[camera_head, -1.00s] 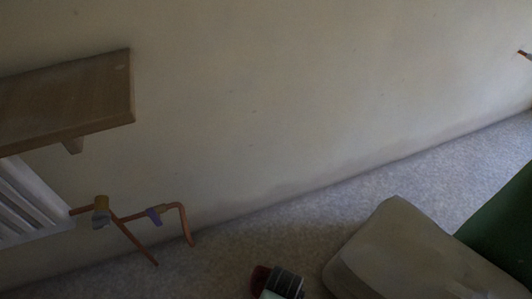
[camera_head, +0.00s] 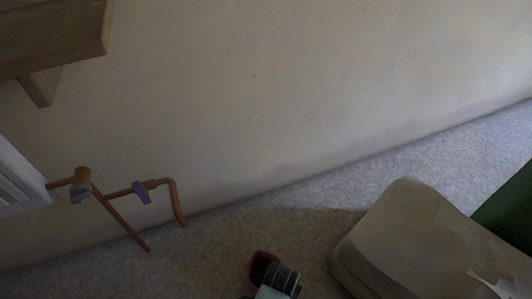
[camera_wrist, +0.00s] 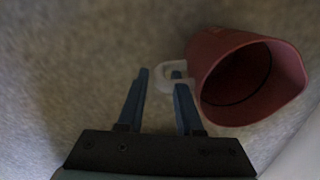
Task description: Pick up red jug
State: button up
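The red jug (camera_wrist: 232,62) lies on its side on the carpet in the wrist view, its open mouth facing the lower right. Its pale handle (camera_wrist: 165,76) sticks out to the left. My gripper (camera_wrist: 159,74) is open, with two dark fingers apart. The handle's outer end shows between the fingertips, and the right finger overlaps it in the picture. I cannot tell whether they touch. In the head view the jug (camera_head: 257,263) shows as a small red shape at the bottom, partly hidden by my gripper (camera_head: 272,268).
Copper pipes (camera_head: 120,200) with valves run from a white radiator (camera_head: 18,180) at the left, below a wooden shelf (camera_head: 50,35). A pale bulky object (camera_head: 410,240) stands close on the right, with a green thing (camera_head: 508,215) behind. Carpet along the wall is clear.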

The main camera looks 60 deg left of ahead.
jog(key=shift+f+b, duration=0.4)
jog(key=shift+f, duration=0.55)
jog(key=shift+r, duration=0.1)
jog(key=shift+c, duration=0.2)
grip_shut()
dwell(0.4)
